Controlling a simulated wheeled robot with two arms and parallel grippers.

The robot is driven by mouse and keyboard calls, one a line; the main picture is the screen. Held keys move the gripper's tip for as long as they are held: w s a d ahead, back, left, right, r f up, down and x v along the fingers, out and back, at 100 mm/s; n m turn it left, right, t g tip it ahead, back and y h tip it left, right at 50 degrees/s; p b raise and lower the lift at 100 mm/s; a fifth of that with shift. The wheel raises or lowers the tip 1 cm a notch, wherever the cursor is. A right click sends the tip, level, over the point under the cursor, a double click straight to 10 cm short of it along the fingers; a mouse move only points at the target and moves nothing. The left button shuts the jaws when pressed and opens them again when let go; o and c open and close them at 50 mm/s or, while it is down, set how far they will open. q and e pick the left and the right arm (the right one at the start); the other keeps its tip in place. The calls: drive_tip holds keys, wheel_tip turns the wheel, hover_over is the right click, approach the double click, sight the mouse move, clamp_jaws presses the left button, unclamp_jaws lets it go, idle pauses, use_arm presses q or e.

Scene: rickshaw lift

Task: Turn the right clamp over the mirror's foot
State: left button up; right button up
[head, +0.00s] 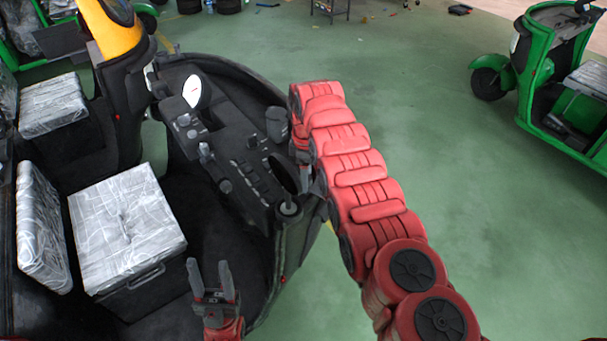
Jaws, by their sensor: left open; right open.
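The dark dashboard (235,150) of an open vehicle fills the middle left of the head view. My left gripper (212,277) is open and empty, pointing up, low in front of the dashboard.
A plastic-wrapped seat (125,220) with a wrapped backrest (40,225) is left of my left gripper. A dark cup-like cylinder (277,124) stands at the dashboard's far edge. A green vehicle (555,80) is parked at right. The green floor (460,190) between is clear.

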drive_tip(key=shift+d, duration=0.1)
clamp_jaws()
idle(0.3)
